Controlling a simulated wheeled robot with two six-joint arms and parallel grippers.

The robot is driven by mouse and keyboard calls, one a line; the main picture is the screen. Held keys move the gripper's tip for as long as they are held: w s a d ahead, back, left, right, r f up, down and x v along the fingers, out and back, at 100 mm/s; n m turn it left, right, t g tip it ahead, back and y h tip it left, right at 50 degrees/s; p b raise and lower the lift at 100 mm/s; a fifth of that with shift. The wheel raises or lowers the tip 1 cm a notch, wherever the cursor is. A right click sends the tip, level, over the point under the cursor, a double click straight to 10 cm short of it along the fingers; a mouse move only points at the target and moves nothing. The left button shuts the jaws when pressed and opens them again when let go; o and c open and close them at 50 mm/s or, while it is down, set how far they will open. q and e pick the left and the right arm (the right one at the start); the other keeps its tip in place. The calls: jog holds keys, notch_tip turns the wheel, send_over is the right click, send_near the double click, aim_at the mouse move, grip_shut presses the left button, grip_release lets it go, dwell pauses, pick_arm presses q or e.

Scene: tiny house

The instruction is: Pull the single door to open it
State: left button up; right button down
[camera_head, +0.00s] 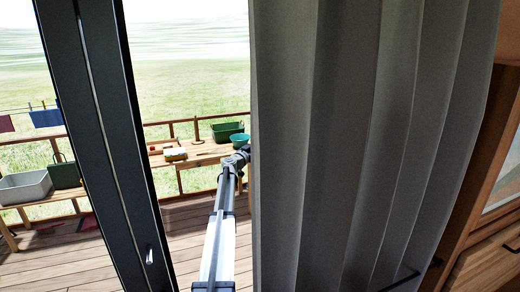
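A door with a dark frame (105,130) stands at the left, tilted in the picture, with a small pale handle (149,257) low on its right side. The deck outside shows on both sides of the dark frame. I cannot tell how far the door is open. One arm of mine, apparently the left, reaches up from the bottom centre, right of the handle and apart from it in the picture. Its far end meets the edge of a grey curtain, and its gripper fingers are hidden there. My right gripper does not show.
The grey curtain (345,130) fills the middle and right. A wooden cabinet (490,255) stands at the right edge. Outside are a plank deck (80,260), a wooden table (195,153) with a green crate (227,131), a grey tub (25,187) and a railing.

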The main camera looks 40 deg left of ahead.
pick_arm(q)
jog(key=shift+o, duration=0.2)
jog(key=shift+s+a, duration=0.15)
jog(key=shift+a, duration=0.15)
jog(key=shift+d, duration=0.2)
jog(key=s+d, duration=0.1)
jog(key=s, duration=0.6)
jog(key=shift+s, duration=0.3)
dwell(0.3)
